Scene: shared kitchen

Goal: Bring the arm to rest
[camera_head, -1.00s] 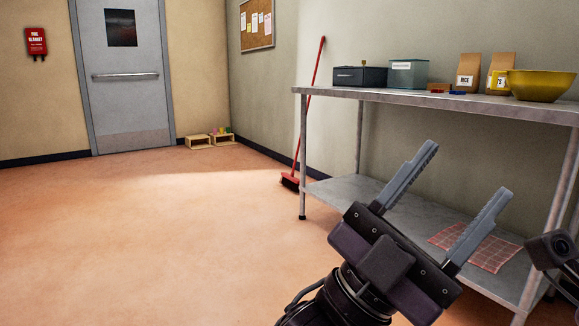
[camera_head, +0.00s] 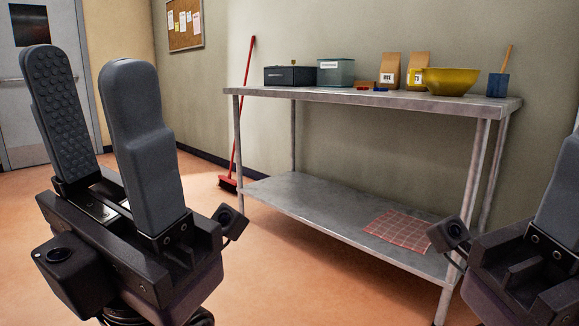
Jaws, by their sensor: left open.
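My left gripper (camera_head: 90,95) stands upright at the left of the head view, close to the camera. Its two grey fingers point up and are apart, with nothing between them. The ridged pad of one finger faces the camera. My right gripper (camera_head: 560,200) shows only in part at the right edge. One grey finger and some of its body are in view; the rest is cut off, so its opening cannot be told. Neither gripper touches the table in view.
A steel table (camera_head: 400,100) with a lower shelf stands ahead. On top are a dark box (camera_head: 290,76), a grey-green bin (camera_head: 335,72), paper bags (camera_head: 390,70), a yellow bowl (camera_head: 450,81) and a blue-ended tool (camera_head: 498,84). A checked cloth (camera_head: 398,229) lies below. A red broom (camera_head: 229,184) leans behind.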

